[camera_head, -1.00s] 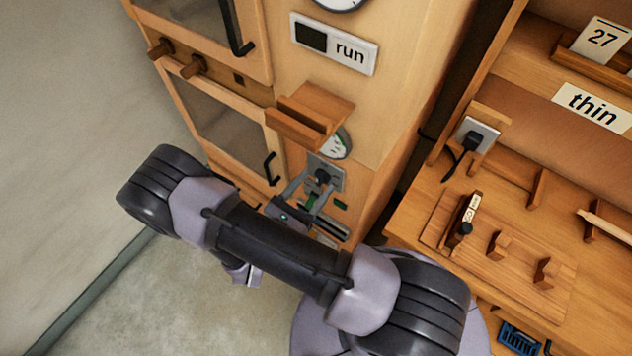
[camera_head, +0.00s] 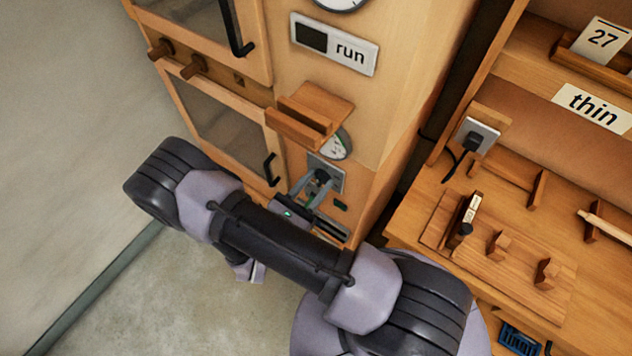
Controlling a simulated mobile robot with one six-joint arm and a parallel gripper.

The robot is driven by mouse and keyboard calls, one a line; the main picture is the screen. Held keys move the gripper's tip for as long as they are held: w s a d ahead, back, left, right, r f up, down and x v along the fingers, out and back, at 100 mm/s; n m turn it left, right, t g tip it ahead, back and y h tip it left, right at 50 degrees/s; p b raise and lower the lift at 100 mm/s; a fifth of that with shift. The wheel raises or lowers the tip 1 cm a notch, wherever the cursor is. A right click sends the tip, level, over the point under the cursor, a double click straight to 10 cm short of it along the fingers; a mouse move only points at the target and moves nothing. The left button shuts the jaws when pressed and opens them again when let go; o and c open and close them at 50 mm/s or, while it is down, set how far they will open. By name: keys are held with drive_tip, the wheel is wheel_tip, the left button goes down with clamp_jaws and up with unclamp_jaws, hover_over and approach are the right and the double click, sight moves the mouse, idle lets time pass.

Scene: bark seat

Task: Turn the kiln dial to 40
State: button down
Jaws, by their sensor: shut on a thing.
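The kiln dial is a dark knob (camera_head: 322,175) on a grey square plate (camera_head: 339,184), low on the front of the wooden cabinet. My gripper (camera_head: 314,184) is at the plate with its two grey fingers closed around the knob. The fingers hide part of the knob, and I cannot read its setting. A round white gauge (camera_head: 340,143) with a green area sits just above the plate. A wooden ledge hides part of the gauge, and its reading is too small to tell.
The wooden ledge (camera_head: 311,114) juts out just above the dial. A dark door handle (camera_head: 271,170) is at left of the gripper. A workbench (camera_head: 414,219) with wooden holders stands to the right. Floor is clear at lower left.

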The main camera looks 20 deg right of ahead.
drive_tip(key=m+b, duration=0.1)
drive_tip(key=m, duration=0.5)
drive_tip(key=shift+f, duration=0.1)
drive_tip(key=shift+s+d+m+b, duration=0.15)
drive_tip(key=shift+m+b, duration=0.85)
drive_tip(key=shift+m, duration=1.7)
drive_tip(key=c, duration=0.9)
unclamp_jaws()
drive_tip(key=p+v, duration=0.1)
drive_tip(key=v, duration=1.6)
drive_tip(key=shift+s+a+p, duration=0.1)
drive_tip(key=shift+a+p, duration=0.1)
drive_tip(key=shift+p, duration=0.15)
